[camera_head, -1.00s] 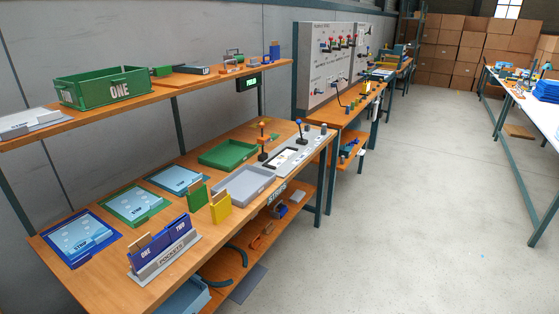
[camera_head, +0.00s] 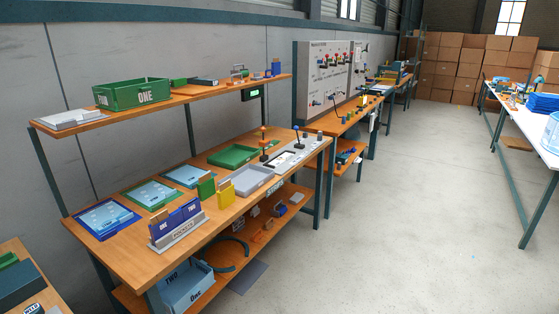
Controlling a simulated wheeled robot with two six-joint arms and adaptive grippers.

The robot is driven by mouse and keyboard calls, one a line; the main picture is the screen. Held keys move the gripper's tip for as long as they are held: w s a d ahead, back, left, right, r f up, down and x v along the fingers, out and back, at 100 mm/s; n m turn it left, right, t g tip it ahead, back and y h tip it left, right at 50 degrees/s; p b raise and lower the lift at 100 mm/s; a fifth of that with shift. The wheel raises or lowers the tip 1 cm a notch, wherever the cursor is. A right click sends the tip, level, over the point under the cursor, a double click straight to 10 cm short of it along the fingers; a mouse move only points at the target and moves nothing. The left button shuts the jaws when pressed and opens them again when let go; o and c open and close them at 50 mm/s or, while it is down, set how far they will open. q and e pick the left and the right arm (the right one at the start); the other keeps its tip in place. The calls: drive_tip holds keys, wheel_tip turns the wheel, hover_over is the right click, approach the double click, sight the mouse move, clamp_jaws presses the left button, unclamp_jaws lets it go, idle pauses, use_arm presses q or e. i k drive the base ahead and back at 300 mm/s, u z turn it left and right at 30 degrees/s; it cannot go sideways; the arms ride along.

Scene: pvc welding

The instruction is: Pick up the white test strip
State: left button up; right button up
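I cannot make out a white test strip for certain. Three flat mats lie on the workbench (camera_head: 125,257): a blue mat (camera_head: 105,219), a green-edged mat (camera_head: 152,195) and a light blue mat (camera_head: 188,176), with pale printed lettering too small to read surely. A grey panel (camera_head: 290,158) with a white and black inset lies at the bench's far end. A shallow grey tray (camera_head: 262,186) and a green tray (camera_head: 225,161) are on the same bench, and no strip shows clearly in either. Neither of my grippers is in view.
A blue pocket holder (camera_head: 177,230) stands at the bench's front edge. A green bin marked ONE (camera_head: 131,93) sits on the upper shelf (camera_head: 110,128). A blue box (camera_head: 186,290) is on the lower shelf. Open floor (camera_head: 400,220) lies to the right.

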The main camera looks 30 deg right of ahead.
sight(285, 156)
drive_tip(key=z, duration=0.75)
drive_tip(key=i, duration=0.7)
drive_tip(key=z, duration=1.15)
drive_tip(key=i, duration=2.05)
drive_tip(key=u, duration=1.2)
drive_tip(key=i, duration=0.8)
drive_tip(key=u, duration=0.95)
